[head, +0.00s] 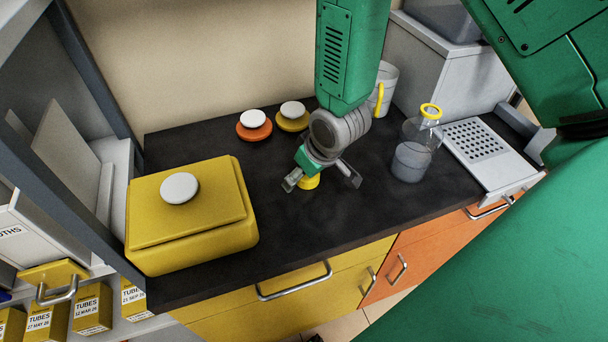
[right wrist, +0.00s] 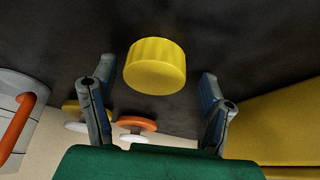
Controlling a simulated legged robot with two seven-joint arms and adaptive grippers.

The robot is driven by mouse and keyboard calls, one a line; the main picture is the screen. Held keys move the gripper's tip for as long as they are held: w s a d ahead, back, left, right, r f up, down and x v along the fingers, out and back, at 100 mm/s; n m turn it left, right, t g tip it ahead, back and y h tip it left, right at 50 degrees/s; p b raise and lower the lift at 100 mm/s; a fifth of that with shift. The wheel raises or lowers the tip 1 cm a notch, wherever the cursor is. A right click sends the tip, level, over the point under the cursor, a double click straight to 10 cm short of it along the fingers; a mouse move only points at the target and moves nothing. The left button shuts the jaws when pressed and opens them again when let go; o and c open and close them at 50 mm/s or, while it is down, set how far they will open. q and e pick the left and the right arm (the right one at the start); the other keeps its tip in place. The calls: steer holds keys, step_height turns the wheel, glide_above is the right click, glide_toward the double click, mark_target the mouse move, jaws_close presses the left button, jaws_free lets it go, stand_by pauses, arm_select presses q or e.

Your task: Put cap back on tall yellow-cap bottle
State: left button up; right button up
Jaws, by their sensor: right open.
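The yellow cap (head: 309,183) lies on the black bench top, partly hidden under my right gripper. In the right wrist view the ridged yellow cap (right wrist: 155,68) sits between the fingertips. My right gripper (head: 321,181) is open and points down over the cap, its two fingers (right wrist: 158,80) spread on either side with a gap to each. The clear tall bottle (head: 411,160) stands upright to the right, with a yellow ring at its neck and no cap on top. It holds some pale liquid. My left gripper is out of view.
A yellow box (head: 190,225) with a white knob stands at the left. Orange (head: 254,126) and yellow (head: 292,117) discs with white tops lie at the back. A yellow-handled jug (head: 386,85) and a perforated white tray (head: 482,145) stand near the bottle. The front middle bench is clear.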

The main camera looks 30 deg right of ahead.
steer(key=shift+d, duration=0.35)
steer(key=shift+s+d+f, duration=0.1)
steer(key=shift+d, duration=0.05)
steer(key=c, duration=1)
steer(key=shift+a, duration=0.25)
steer(key=shift+a+r, duration=0.1)
steer(key=shift+r, duration=0.4)
steer(key=r, duration=0.5)
steer(key=r+p, duration=0.1)
steer(key=r, duration=0.2)
steer(key=shift+d+r, duration=0.2)
steer(key=shift+d, duration=0.1)
steer(key=shift+a+r, duration=0.1)
steer(key=shift+r, duration=0.25)
steer(key=shift+a, duration=0.1)
